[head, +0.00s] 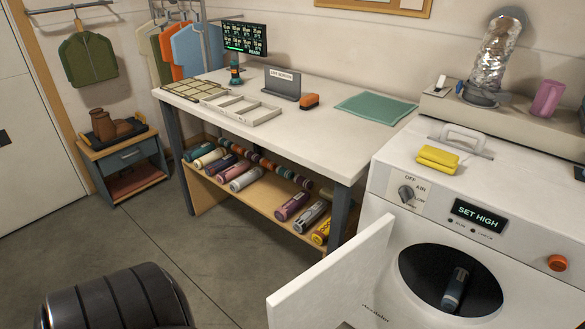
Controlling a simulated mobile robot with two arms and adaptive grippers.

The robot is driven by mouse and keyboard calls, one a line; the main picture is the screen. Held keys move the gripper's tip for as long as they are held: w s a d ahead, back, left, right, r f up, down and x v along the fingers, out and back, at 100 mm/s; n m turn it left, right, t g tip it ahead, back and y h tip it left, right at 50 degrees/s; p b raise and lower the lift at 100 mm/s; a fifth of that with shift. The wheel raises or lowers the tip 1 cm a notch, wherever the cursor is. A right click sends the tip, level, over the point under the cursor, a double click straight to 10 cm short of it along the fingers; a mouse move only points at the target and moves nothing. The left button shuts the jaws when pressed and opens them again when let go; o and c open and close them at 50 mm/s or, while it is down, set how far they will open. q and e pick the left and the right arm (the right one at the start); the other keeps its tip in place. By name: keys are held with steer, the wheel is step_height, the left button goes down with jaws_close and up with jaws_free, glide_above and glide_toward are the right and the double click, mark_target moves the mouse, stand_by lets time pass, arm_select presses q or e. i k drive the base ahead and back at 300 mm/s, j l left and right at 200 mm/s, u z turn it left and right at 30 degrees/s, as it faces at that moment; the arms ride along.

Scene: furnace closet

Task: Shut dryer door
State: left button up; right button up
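The dryer (385,188) is a white front-loading machine at the right of the head view. Its white door (335,283) stands open, hinged at the left of the opening and swung out toward me. The round dark drum opening (420,265) is exposed, with a small dark bottle-like item (455,290) inside. The display (479,216) reads SET HIGH. The lower part of the door and dryer is cut off by the frame. Neither of my grippers can be made out. A dark ribbed rounded part, probably mine, shows at the bottom left.
A white worktable (330,140) stands left of the dryer, with rolls on its lower shelf (260,208). A small cabinet (125,168) stands at the far left. The grey floor (235,265) before the table is clear.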

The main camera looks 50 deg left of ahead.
mark_target(324, 295)
steer(key=j+z, duration=0.15)
steer(key=j, duration=0.3)
steer(key=k+j+z, duration=0.1)
steer(key=j, duration=0.3)
steer(key=j+z, duration=0.15)
steer(key=j, duration=0.25)
steer(key=k+j+z, duration=0.1)
steer(key=j, duration=0.3)
steer(key=k+j+z, duration=0.15)
steer(key=j, duration=0.25)
